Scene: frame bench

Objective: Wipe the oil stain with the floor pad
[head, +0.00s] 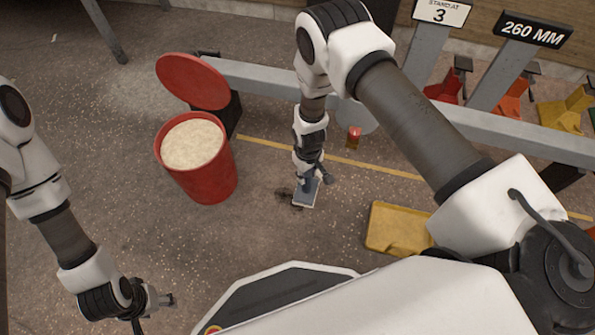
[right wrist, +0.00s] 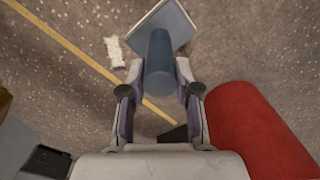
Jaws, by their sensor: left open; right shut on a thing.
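The floor pad (head: 306,197) is a light flat plate with a blue-grey handle. It is low at the floor in the head view; I cannot tell whether it touches. In the right wrist view the handle (right wrist: 158,62) stands between the fingers of my right gripper (right wrist: 159,75), which is shut on it. My right gripper (head: 311,180) is above the pad in the head view. The dark oil stain (head: 284,192) shows at the pad's left side, partly hidden by it. My left gripper (head: 157,300) is open and empty, at lower left above bare floor.
A red bin (head: 208,178) of pale granules, its lid (head: 193,80) open, stands left of the stain. A yellow tray (head: 380,238) lies to the right. A small red object (head: 354,137) is near the yellow line (head: 390,171). A grey rail (head: 260,78) runs behind.

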